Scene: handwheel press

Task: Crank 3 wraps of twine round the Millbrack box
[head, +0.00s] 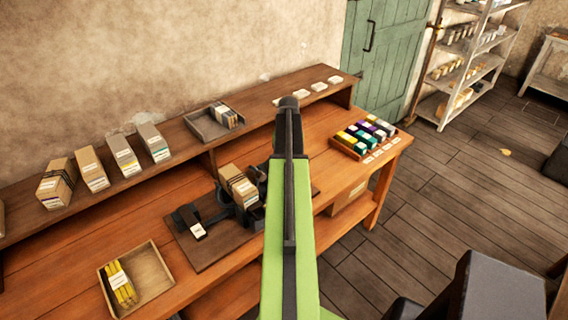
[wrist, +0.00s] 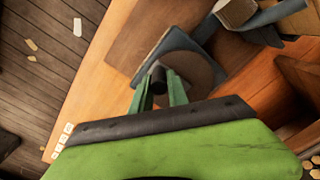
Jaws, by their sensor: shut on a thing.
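A brown box (head: 238,186) with dark bands and a pale label sits on the dark winding machine (head: 192,216) on the bench. The label is too small to read, so I cannot confirm it is the Millbrack box. Part of a box also shows at the top of the wrist view (wrist: 235,12). The machine's dark round wheel (wrist: 197,72) carries a dark crank knob (wrist: 157,76). My gripper (wrist: 160,88) has its two green fingers on either side of this knob and is shut on it. In the head view my green arm hides the gripper and the wheel.
Several labelled boxes (head: 124,154) and a grey tray (head: 212,122) stand on the back shelf. A wooden tray (head: 150,268) with yellow bundles lies front left. A tray of coloured spools (head: 345,145) sits at the bench's right end. Floor (head: 450,200) to the right is open.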

